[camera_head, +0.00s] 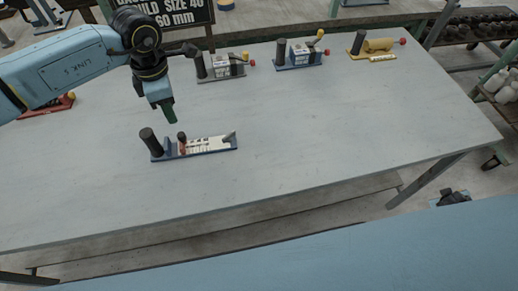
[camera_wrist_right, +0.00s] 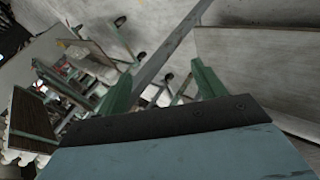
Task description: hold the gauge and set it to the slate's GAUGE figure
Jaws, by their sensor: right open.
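The gauge (camera_head: 212,145) lies on the grey table, left of the middle. It has a blue base, a white scale strip, a black upright handle (camera_head: 151,141) at its left end and a small pointed piece at its right end. A reddish slider with a dark knob (camera_head: 182,141) stands near the scale's left end. My left gripper (camera_head: 170,113) hangs above the gauge, apart from it; its finger gap is not clear. The black slate (camera_head: 180,12) reads "SIZE 40" and "60 mm"; my arm hides part of its lettering. My right gripper (camera_wrist_right: 162,84) is open and empty, away from the table top.
A red piece (camera_head: 62,104) lies at the left, partly behind my arm. The table's middle and right are clear.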

